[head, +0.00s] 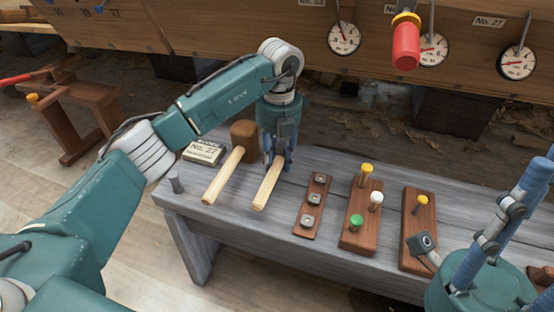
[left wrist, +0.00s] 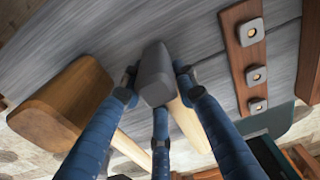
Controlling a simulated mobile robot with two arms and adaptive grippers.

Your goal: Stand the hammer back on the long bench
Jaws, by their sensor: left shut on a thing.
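The hammer has a grey metal head (left wrist: 157,75) and a pale wooden handle (head: 268,184). My left gripper (head: 278,158) is shut around its head, hiding the head in the head view; its fingers also show around it in the left wrist view (left wrist: 158,88). The handle slants toward the near edge of the long grey bench (head: 285,212). I cannot tell whether the hammer touches the bench top. My right gripper (head: 505,220) is at the lower right, away from the hammer; its jaw state is unclear.
Left of the hammer lies a wooden mallet (head: 222,175), near a numbered box (head: 204,151) and a grey peg (head: 176,182). On the right are a plate with square nuts (head: 312,206) and pegged wooden boards (head: 358,216) (head: 417,230). Gauges (head: 344,38) hang on the hull behind.

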